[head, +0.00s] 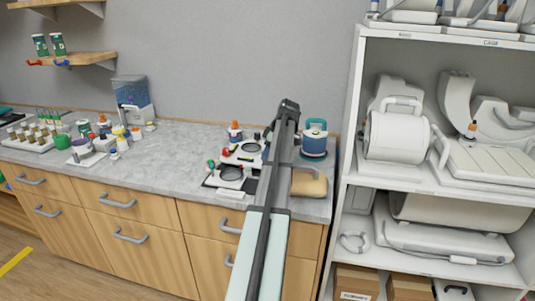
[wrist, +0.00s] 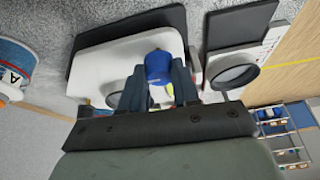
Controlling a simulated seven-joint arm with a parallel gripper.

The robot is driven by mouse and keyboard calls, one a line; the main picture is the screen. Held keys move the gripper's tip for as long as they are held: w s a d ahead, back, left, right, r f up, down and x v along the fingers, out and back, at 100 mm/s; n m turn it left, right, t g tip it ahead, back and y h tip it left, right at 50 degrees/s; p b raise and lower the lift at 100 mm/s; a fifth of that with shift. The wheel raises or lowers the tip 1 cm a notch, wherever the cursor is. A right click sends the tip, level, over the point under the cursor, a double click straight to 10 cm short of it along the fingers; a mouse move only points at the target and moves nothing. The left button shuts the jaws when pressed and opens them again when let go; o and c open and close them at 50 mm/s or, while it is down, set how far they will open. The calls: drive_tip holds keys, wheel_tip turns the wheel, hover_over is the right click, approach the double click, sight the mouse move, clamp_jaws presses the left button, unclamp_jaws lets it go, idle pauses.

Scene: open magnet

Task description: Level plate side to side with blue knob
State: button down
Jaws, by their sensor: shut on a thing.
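The blue knob (wrist: 158,66) is between the two dark fingers of my gripper (wrist: 160,80) in the wrist view, and the fingers are shut on it. The knob stands at the edge of a white plate (wrist: 103,64) with a round dark dial, partly hidden by the left finger. The plate also shows in the head view (head: 237,159), left of my arm. There, my arm hides the blue knob and my gripper. The plate's tilt cannot be read from these views.
A second unit with a round dial (head: 231,174) sits in front of the plate. A teal-lidded jar (head: 315,141) and a tan pad (head: 309,184) lie right of my arm. A white shelf (head: 349,130) rises at the right. The counter's middle (head: 175,160) is clear.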

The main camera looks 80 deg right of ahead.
drive_tip(key=m, duration=0.1)
drive_tip(key=m+h, duration=0.1)
drive_tip(key=m, duration=0.3)
drive_tip(key=shift+a+g+h, duration=0.25)
drive_tip(key=shift+g+h, duration=0.05)
drive_tip(key=shift+h, duration=0.1)
drive_tip(key=m+g+h, duration=0.1)
drive_tip(key=m, duration=0.3)
drive_tip(key=shift+w, duration=0.1)
drive_tip(key=m+g, duration=0.1)
drive_tip(key=m, duration=0.2)
drive_tip(key=m+h, duration=0.1)
drive_tip(key=m, duration=0.2)
drive_tip(key=shift+w+g, duration=0.15)
drive_tip(key=shift+g, duration=0.25)
drive_tip(key=m+g, duration=0.1)
drive_tip(key=m, duration=0.3)
drive_tip(key=shift+m+g, duration=0.3)
drive_tip(key=shift+g, duration=0.1)
drive_tip(key=c, duration=0.8)
unclamp_jaws()
drive_tip(key=shift+w+r, duration=0.1)
drive_tip(key=shift+r, duration=0.05)
